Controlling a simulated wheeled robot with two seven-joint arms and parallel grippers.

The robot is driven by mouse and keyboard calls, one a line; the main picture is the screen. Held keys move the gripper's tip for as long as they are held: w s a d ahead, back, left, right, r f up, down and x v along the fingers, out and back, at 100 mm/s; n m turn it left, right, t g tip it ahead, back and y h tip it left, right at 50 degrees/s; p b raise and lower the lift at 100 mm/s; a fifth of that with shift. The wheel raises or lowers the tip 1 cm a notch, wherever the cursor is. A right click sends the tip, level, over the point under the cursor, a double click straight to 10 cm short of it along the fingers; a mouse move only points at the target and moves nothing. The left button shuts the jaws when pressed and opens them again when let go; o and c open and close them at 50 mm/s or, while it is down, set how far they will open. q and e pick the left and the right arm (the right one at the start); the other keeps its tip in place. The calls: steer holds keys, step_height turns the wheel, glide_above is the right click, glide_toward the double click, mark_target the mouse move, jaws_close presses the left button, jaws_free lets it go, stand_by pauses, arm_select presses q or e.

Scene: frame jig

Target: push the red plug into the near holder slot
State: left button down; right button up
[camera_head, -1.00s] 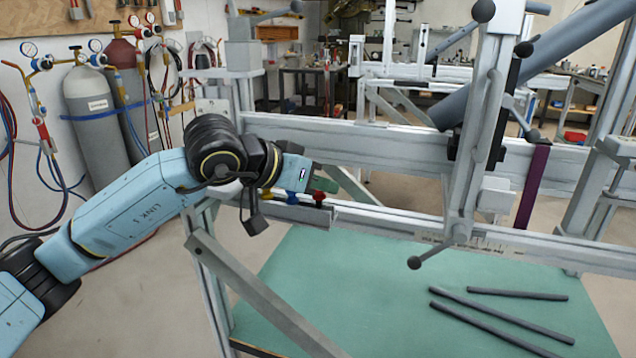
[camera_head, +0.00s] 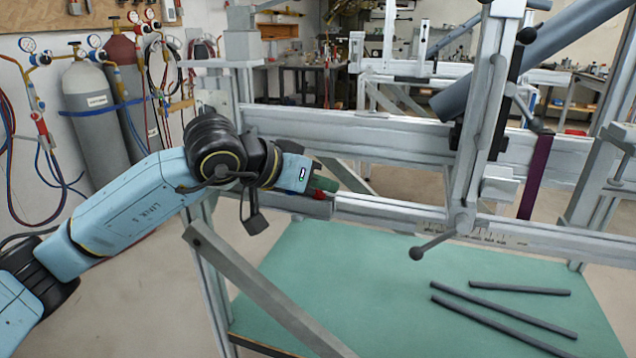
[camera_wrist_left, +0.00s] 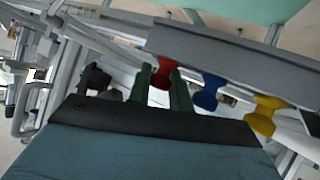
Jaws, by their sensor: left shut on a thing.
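The red plug (camera_wrist_left: 162,70) shows between the two green fingers of my left gripper (camera_wrist_left: 162,78) in the left wrist view. The fingers are shut on it. In the head view my left gripper (camera_head: 325,185) is at the grey holder (camera_head: 305,205), and only a bit of red shows by the fingertips. The holder is a grey bar (camera_wrist_left: 235,60) in the wrist view. The red plug is close against its edge, near one end; how deep it sits in a slot I cannot tell. My right gripper is out of view.
A blue plug (camera_wrist_left: 208,92) and a yellow plug (camera_wrist_left: 264,115) stand in a row beside the red one along the holder. The frame's rail (camera_head: 390,215) runs right from the holder. Dark rods (camera_head: 505,315) lie on the green panel (camera_head: 300,270) below.

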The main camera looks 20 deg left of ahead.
arm_select(q)
steer(key=c, duration=1.2)
jaws_free()
steer(key=shift+f, duration=0.1)
steer(key=p+v, duration=0.2)
steer(key=v, duration=1.1)
steer(key=shift+s+p, duration=0.15)
steer(key=shift+p, duration=0.2)
